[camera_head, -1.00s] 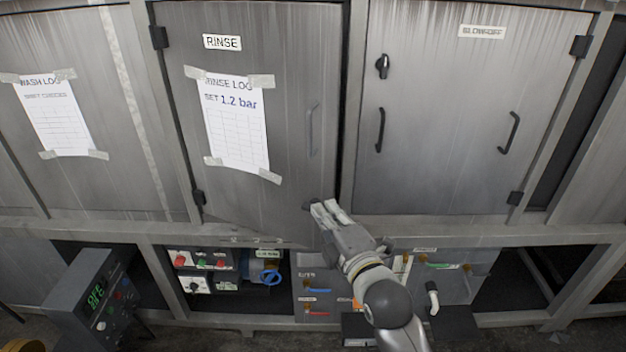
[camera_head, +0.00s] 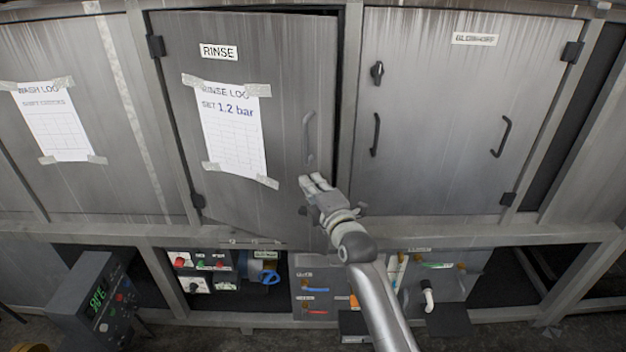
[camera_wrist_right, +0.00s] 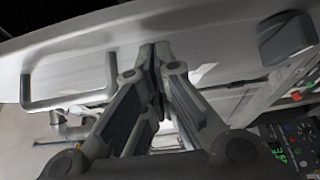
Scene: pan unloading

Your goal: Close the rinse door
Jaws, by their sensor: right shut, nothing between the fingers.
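The grey rinse door (camera_head: 275,120) stands slightly ajar, with a dark gap along its right edge and its lower right corner out past the frame. It is hinged on the left and carries a RINSE label (camera_head: 219,52) and a vertical handle (camera_head: 309,137). My right gripper (camera_head: 308,182) is shut and empty, at the door's lower right part just below the handle. In the right wrist view the closed fingertips (camera_wrist_right: 154,50) are at the pale door panel (camera_wrist_right: 200,30), with the handle (camera_wrist_right: 68,88) to the left; I cannot tell whether they touch. My left gripper is not in view.
The blow-off door (camera_head: 450,110) to the right is shut. Below are open bays with a control box (camera_head: 200,270), drawers (camera_head: 318,290) and a pipe fitting (camera_head: 428,293). A control panel with a green display (camera_head: 97,298) stands at the lower left. A frame beam (camera_head: 480,232) runs under the doors.

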